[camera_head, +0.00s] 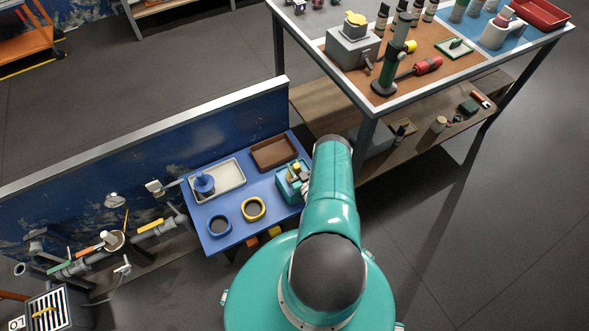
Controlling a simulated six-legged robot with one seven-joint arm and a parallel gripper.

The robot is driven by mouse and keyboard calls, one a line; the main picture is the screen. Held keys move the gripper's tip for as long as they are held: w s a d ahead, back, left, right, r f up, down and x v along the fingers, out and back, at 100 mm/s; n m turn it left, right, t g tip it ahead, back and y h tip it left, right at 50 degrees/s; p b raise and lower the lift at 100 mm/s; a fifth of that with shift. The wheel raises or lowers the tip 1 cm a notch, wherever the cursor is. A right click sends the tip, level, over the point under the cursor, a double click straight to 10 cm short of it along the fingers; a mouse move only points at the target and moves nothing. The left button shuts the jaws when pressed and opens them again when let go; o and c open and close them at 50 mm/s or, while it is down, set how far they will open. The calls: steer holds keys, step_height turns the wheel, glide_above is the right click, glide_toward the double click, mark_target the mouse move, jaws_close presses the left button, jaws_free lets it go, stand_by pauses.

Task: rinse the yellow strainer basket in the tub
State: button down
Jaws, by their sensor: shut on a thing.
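My gripper (300,177) is small in the head view and partly hidden by my own arm. It is over a teal tub (283,188) at the right end of a blue-topped bench. It is shut on a small yellow thing (296,168), apparently the yellow strainer basket, at the tub's opening. I cannot tell how deep it sits or whether it touches the tub's wall. The tub's right side is hidden.
On the bench (236,235) are a yellow ring (262,204), a blue ring (211,228), a brown tray (257,160) and a white tray (234,184) holding a blue object (203,186). A blue panel (140,150) stands behind. A taller table (455,75) with equipment is at the right.

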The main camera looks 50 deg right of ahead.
step_height(320, 180, up, 11)
stand_by(0.8)
steer(key=shift+r, duration=0.1)
stand_by(0.4)
